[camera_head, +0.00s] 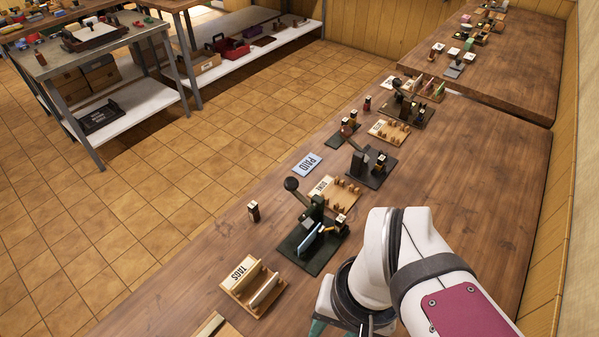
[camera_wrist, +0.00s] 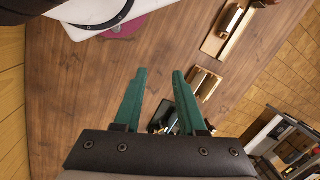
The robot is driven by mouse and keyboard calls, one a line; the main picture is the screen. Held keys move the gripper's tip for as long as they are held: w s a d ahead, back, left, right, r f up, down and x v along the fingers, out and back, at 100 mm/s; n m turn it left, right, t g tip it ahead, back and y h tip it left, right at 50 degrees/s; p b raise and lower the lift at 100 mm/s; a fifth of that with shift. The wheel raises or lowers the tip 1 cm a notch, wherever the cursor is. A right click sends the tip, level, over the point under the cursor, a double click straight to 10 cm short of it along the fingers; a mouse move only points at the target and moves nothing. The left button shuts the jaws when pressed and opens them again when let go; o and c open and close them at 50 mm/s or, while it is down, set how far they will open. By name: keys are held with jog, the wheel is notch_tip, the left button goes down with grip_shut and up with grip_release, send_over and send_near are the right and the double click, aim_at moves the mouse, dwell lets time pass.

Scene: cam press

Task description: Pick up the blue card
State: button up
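A thin light-blue card (camera_head: 312,236) stands on edge in the dark green press (camera_head: 297,246), which has a lever with a round black knob. A flat pale-blue piece marked PAID (camera_head: 307,165) lies on the table farther back. My gripper (camera_wrist: 159,75) has green fingers spread apart, with only bare wood between their tips. In the wrist view, part of the press (camera_wrist: 184,106) shows behind one finger; the card is not clear there.
A wooden TAGS rack (camera_head: 239,281) stands in front of the press, and a DONE rack (camera_head: 345,192) behind it. A small stamp (camera_head: 254,211) stands to its left. A black stand (camera_head: 373,167) and more racks lie farther back. The table's right side is bare.

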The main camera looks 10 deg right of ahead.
jog(key=w+n, duration=0.7)
jog(key=n, duration=0.1)
jog(key=n+h, duration=0.2)
jog(key=n, duration=2.1)
send_over(305, 241)
jog(key=s, duration=0.2)
notch_tip(305, 241, down, 5)
jog(key=shift+n, duration=0.5)
jog(key=f, duration=0.5)
jog(key=w+f, duration=0.1)
jog(key=f, duration=0.4)
jog(key=w+f, duration=0.1)
jog(key=f, duration=0.4)
jog(key=shift+f, duration=0.4)
grip_shut()
